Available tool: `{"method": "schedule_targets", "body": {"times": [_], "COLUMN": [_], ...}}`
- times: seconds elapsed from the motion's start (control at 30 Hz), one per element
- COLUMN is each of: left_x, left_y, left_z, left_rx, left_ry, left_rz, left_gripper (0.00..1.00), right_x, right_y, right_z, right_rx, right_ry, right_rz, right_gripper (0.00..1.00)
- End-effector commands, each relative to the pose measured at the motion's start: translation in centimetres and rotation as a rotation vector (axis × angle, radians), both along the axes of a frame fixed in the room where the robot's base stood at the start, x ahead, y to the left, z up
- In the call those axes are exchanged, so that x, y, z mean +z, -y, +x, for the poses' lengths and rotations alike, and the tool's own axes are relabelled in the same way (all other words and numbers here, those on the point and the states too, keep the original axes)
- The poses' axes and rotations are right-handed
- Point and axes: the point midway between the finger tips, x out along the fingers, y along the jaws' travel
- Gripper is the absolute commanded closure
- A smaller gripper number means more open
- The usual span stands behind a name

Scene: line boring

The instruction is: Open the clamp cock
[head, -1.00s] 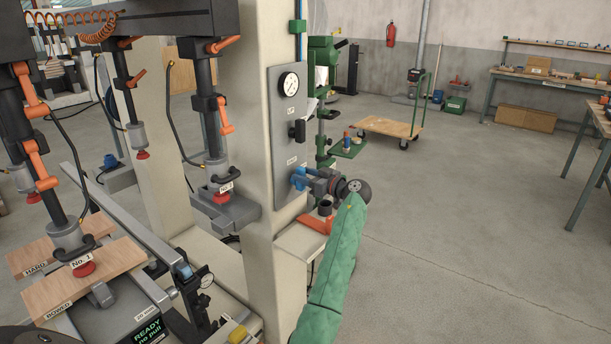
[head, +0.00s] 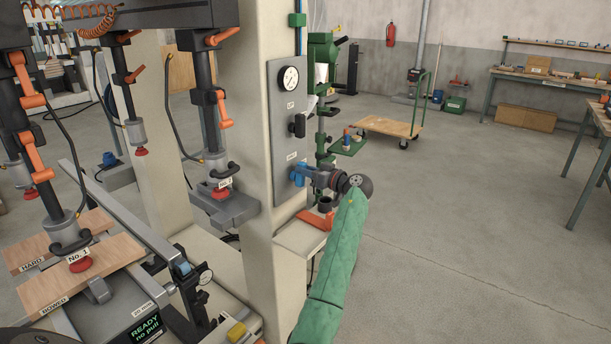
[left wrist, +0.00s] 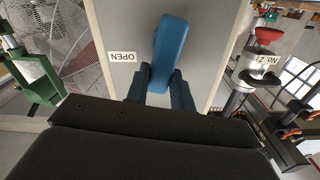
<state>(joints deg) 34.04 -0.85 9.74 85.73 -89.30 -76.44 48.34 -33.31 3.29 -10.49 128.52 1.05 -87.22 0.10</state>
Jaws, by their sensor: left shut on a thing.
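The clamp cock (head: 298,175) is a blue lever on the lower part of the grey panel, on the side of the cream column. In the left wrist view the blue lever (left wrist: 170,42) runs lengthwise, slightly tilted, and an upside-down OPEN label (left wrist: 122,57) sits to its left. My left gripper (head: 309,174) comes up to the panel from the right, with its arm in a green sleeve. In the wrist view its dark fingers (left wrist: 161,76) are on both sides of the lever's near end and shut on it. My right gripper is out of view.
The panel (head: 283,104) also carries a pressure gauge (head: 290,79) and a black handle (head: 298,126). Clamp cylinders and wooden boards (head: 120,266) are at the left. A green machine (head: 322,52) stands behind the column. The floor to the right is open.

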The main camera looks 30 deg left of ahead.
Motion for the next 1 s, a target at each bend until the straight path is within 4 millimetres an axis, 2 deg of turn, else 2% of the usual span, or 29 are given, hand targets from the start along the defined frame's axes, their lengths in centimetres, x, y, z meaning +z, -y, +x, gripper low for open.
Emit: {"method": "schedule_targets", "body": {"times": [0.1, 0.2, 0.43, 0.7, 1.0], "left_x": [-0.4, -0.4, -0.5, -0.8, -1.3], "left_y": [0.0, 0.0, 0.1, 0.1, 0.2], "left_z": [0.4, 0.6, 1.0, 1.6, 2.2], "left_rx": [-0.001, 0.0, 0.0, 0.001, -0.001], "left_ry": [-0.091, -0.165, -0.314, -0.501, -0.778], "left_rz": [0.007, 0.013, 0.025, 0.04, 0.063], "left_gripper": [0.99, 0.99, 0.99, 0.99, 0.99], "right_x": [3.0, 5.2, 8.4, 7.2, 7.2], "right_y": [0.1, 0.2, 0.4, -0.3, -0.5], "right_z": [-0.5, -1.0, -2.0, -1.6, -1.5], "right_rx": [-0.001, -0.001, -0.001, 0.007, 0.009], "right_ry": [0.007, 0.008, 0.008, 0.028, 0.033], "right_rz": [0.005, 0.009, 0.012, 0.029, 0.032], "right_gripper": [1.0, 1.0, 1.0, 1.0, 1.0]}}
